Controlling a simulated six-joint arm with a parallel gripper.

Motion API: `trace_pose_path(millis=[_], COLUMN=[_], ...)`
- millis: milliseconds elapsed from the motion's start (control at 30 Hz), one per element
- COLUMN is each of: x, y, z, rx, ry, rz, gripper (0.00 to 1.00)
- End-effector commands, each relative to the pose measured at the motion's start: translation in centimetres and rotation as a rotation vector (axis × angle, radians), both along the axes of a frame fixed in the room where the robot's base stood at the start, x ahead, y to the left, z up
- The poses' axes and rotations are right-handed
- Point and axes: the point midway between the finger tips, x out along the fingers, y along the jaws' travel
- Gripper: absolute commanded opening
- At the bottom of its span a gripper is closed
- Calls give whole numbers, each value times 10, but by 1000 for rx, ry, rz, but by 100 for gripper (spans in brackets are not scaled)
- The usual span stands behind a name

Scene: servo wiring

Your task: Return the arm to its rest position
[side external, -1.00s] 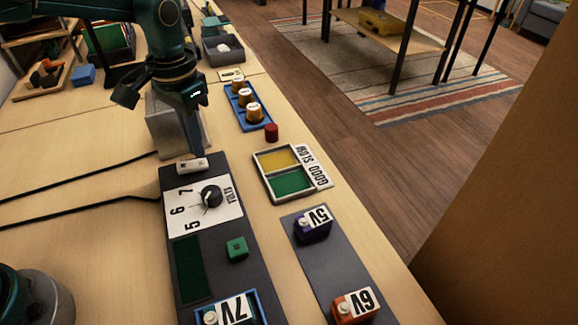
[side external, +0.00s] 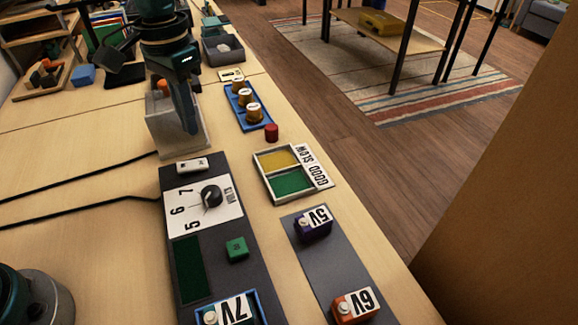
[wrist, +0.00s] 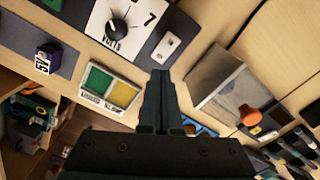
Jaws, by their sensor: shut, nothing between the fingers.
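My gripper (side external: 190,128) is shut and empty. In the side view it hangs fingers down in front of the grey open box (side external: 165,140), clear of the dark panel. In the wrist view its closed fingers (wrist: 161,90) point toward the tabletop. The panel's white switch (side external: 193,165) and volts dial (side external: 211,195) lie nearer the camera than the fingers. The dial and switch also show at the top of the wrist view.
The good/slow tray (side external: 262,185) and a red cylinder (side external: 271,132) sit to the right. A blue rack (side external: 262,124) holds several capped cylinders. Blocks marked 5V (side external: 314,225), 6V (side external: 354,304) and 7V (side external: 228,311) are in front. Two black cables cross the left table.

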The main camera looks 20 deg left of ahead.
Motion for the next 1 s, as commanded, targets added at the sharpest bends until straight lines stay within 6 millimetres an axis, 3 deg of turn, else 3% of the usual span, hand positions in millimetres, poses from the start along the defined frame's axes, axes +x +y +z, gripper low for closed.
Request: trace_pose_path(millis=[100, 267, 400, 600, 800, 1000], x=[2, -7, -31, -74, -120, -164], y=[1, 7, 15, 24, 31, 36], z=[10, 50, 82, 108, 111, 89], rx=[-3, -11, -17, -27, -37, -49], ry=[-29, -114, -191, -293, -389, -467], rz=[5, 19, 42, 85, 134, 189], gripper=[0, 0, 0, 0, 0, 0])
